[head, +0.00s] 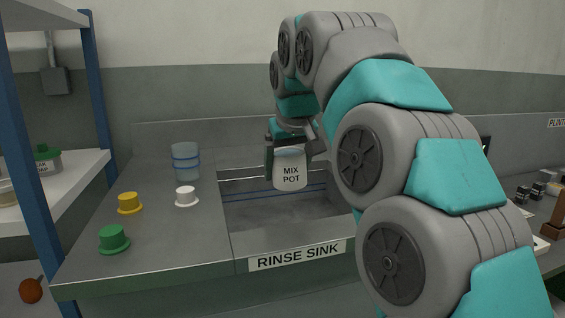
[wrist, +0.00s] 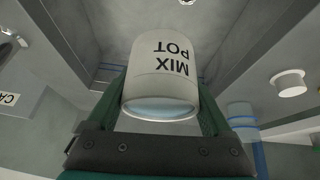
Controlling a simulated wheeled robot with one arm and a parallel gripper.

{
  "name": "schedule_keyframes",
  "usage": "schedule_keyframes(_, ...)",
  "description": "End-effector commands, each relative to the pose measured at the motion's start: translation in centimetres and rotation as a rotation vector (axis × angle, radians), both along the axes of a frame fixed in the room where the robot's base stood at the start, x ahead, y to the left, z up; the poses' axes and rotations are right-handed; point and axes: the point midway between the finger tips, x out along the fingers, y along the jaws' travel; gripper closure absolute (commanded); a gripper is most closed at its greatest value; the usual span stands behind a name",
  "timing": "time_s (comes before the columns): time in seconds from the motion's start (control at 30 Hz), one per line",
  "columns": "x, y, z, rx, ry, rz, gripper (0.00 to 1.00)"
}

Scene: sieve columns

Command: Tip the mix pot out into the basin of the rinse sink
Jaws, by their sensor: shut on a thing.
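The mix pot (head: 290,172) is a small off-white pot with "MIX POT" on its side. My gripper (head: 288,148) is shut on it, with a finger on each side. The pot hangs roughly upright above the basin of the rinse sink (head: 275,212), clear of the basin floor. In the wrist view the mix pot (wrist: 162,75) sits between the green fingers, and a pale bluish surface shows in its mouth; I cannot tell how full it is. My arm hides the right part of the sink.
Left of the basin, the counter holds a clear blue-banded container (head: 185,162), a white lidded piece (head: 186,196), a yellow one (head: 130,203) and a green one (head: 114,239). A blue-posted shelf (head: 88,90) stands at left. Small items lie on the far-right counter (head: 540,192).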

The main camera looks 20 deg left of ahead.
Motion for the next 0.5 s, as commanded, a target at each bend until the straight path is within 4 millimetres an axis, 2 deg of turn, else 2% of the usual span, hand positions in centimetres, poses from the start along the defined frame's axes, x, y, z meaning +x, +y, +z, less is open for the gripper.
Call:
schedule_keyframes(0.27, 0.3, -0.5, 0.4, -0.369, -0.142, 0.002, 1.00)
schedule_keyframes(0.5, 0.4, -1.1, 0.3, -0.780, -0.297, 0.004, 1.00)
